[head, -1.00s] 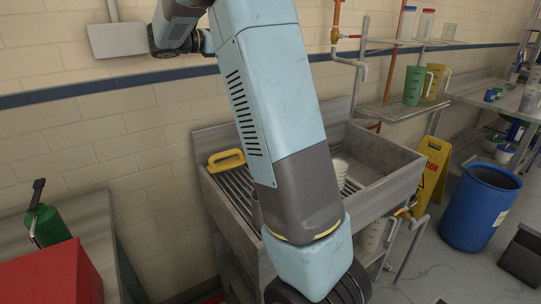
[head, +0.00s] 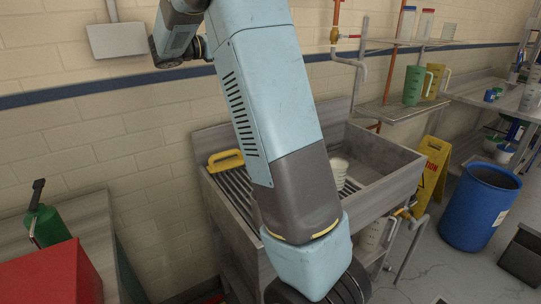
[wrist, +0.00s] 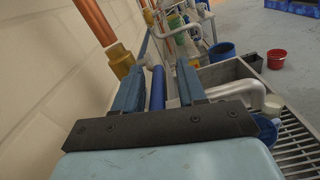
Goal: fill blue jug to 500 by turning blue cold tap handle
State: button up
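In the wrist view, my gripper (wrist: 160,82) has its two blue fingers apart. An upright dark-blue bar, apparently the blue cold tap handle (wrist: 158,90), stands between them, with a visible gap to the right finger. Whether it touches the left finger is unclear. A grey bent spout (wrist: 238,90) runs to the right of the fingers. Below its end is a blue rounded thing, likely the blue jug (wrist: 267,132), partly hidden. Its level marks and any water cannot be read. My gripper, the handle and the blue jug do not show in the head view.
A copper pipe with a brass fitting (wrist: 120,60) stands close left of my fingers, along the wall. Green (head: 413,86) and yellow jugs (head: 438,80) stand on a shelf.

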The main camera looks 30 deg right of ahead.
jog(key=shift+a, duration=0.15)
jog(key=a, duration=1.3)
jog(key=shift+a, duration=0.35)
jog(key=shift+w+f, duration=0.1)
jog(key=a, duration=1.3)
jog(key=shift+a+f, duration=0.2)
jog(key=shift+a, duration=0.2)
jog(key=s+d+f+m+y, duration=0.2)
jog(key=s+d+y, duration=0.3)
jog(key=s+d, duration=0.35)
jog(key=s+d+f+m+y, duration=0.2)
jog(key=s+d+m+y, duration=0.15)
jog(key=s+d, duration=0.45)
jog(key=s+a+f+m+t+y, duration=0.2)
jog(key=s+f+m+y, duration=0.2)
jog(key=s, duration=0.6)
jog(key=s+a+f+m+t+y, duration=0.3)
jog(key=s+f+m+y, duration=0.2)
jog(key=s, duration=0.6)
jog(key=shift+f+m+t+y, duration=0.3)
jog(key=shift+m+y, duration=0.05)
jog(key=shift+m, duration=0.2)
